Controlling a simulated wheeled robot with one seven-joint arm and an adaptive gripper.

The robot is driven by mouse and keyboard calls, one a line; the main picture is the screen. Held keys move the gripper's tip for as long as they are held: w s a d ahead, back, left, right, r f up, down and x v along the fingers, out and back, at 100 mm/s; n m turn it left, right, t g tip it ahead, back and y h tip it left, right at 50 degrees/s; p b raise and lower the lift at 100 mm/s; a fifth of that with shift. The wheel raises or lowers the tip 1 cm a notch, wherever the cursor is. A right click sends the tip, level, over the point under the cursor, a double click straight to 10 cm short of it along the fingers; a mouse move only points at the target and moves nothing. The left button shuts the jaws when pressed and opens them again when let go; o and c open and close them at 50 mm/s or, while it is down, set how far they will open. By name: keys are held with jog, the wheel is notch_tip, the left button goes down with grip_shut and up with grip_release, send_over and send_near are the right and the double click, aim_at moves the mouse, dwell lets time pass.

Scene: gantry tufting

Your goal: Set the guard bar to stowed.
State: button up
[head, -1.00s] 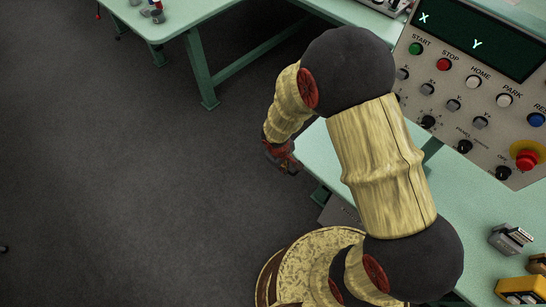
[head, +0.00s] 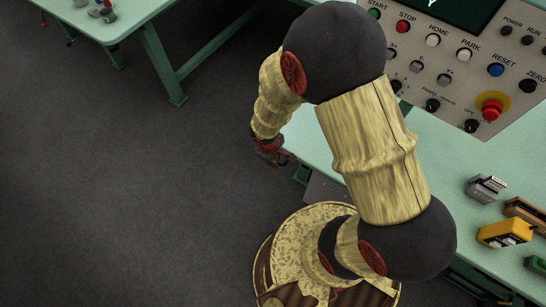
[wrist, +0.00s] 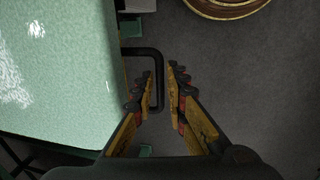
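A black U-shaped bar (wrist: 155,54), which looks like the guard bar, sticks out from the edge of the green table in the wrist view. My gripper (wrist: 160,73) points at it with its fingers apart, and the bar's outer length lies between the fingertips in the picture. I cannot tell whether either finger touches it. In the head view my gripper (head: 270,155) is small and dark beside the near table's left edge, and the bar cannot be made out there.
The green table (wrist: 60,75) fills the wrist view's left side. The control panel (head: 455,75) with its buttons stands on it. A grey block (head: 485,189) and yellow block (head: 505,233) lie at right. Another table (head: 120,15) stands at upper left. Open floor (head: 130,190) lies between.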

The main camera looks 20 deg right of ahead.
jog(key=shift+o, duration=1.4)
jog(key=shift+w, duration=0.15)
jog(key=shift+a+r, duration=0.1)
jog(key=shift+r, duration=0.1)
jog(key=shift+w+r, duration=0.1)
jog(key=shift+r, duration=0.2)
notch_tip(320, 180, up, 11)
jog(key=s+a, duration=0.1)
jog(key=shift+s+a, duration=0.2)
jog(key=shift+a, duration=0.2)
